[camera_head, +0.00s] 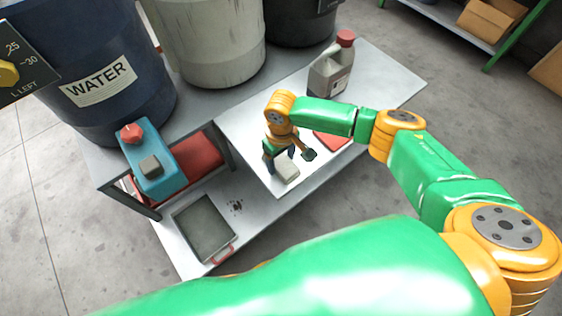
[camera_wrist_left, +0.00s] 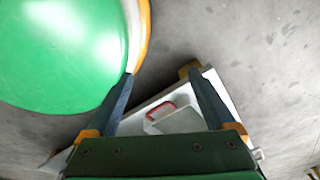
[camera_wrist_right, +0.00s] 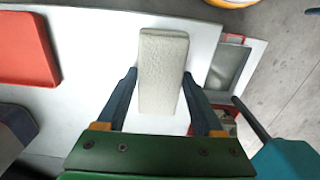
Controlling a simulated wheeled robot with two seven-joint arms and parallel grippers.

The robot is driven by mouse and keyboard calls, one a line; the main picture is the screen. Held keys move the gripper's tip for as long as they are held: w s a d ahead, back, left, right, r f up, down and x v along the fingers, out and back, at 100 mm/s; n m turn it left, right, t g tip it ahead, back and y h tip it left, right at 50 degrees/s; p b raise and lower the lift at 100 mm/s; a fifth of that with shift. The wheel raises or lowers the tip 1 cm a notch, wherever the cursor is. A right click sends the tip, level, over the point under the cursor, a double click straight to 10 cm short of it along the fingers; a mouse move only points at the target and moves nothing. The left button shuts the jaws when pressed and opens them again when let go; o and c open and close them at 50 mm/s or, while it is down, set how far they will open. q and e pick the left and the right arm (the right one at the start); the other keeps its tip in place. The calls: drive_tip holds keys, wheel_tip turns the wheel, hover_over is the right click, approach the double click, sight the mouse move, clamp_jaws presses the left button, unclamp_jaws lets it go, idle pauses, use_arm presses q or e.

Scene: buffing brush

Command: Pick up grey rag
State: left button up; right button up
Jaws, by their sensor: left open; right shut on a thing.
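The grey rag (camera_head: 287,171) is a pale, flat, folded block at the front of the raised white table top. In the right wrist view the rag (camera_wrist_right: 162,70) stands lengthwise between the two fingers of my right gripper (camera_wrist_right: 160,76), which is shut on it by its sides. The right gripper (camera_head: 280,152) reaches down over the table in the head view. Whether the rag is clear of the table top is hard to tell. My left gripper (camera_wrist_left: 160,73) is open and empty, and out of the head view.
A red folded cloth (camera_head: 331,140) and a grey jug with a red cap (camera_head: 331,68) are on the table. A blue box with a red knob (camera_head: 150,160) is at the left. A metal tray (camera_head: 205,228) lies on the lower shelf. Large barrels (camera_head: 95,75) stand behind.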

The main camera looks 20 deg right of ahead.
sight(281, 161)
wheel_tip(281, 161, up, 4)
drive_tip(key=shift+f+p, duration=0.25)
drive_tip(key=shift+p, duration=0.55)
use_arm(q)
drive_tip(key=r+p, duration=0.1)
drive_tip(key=s+r+p, duration=0.1)
drive_tip(key=r, duration=0.1)
drive_tip(key=d+r+p, duration=0.1)
drive_tip(key=r, duration=0.1)
drive_tip(key=shift+s+d+r+p, duration=0.1)
drive_tip(key=shift+s+p, duration=0.05)
drive_tip(key=shift+p, duration=0.2)
use_arm(e)
drive_tip(key=s+a+r, duration=0.7)
drive_tip(key=a+r, duration=0.2)
drive_tip(key=a, duration=0.2)
drive_tip(key=shift+s+a+r, duration=0.3)
drive_tip(key=shift+a, duration=0.1)
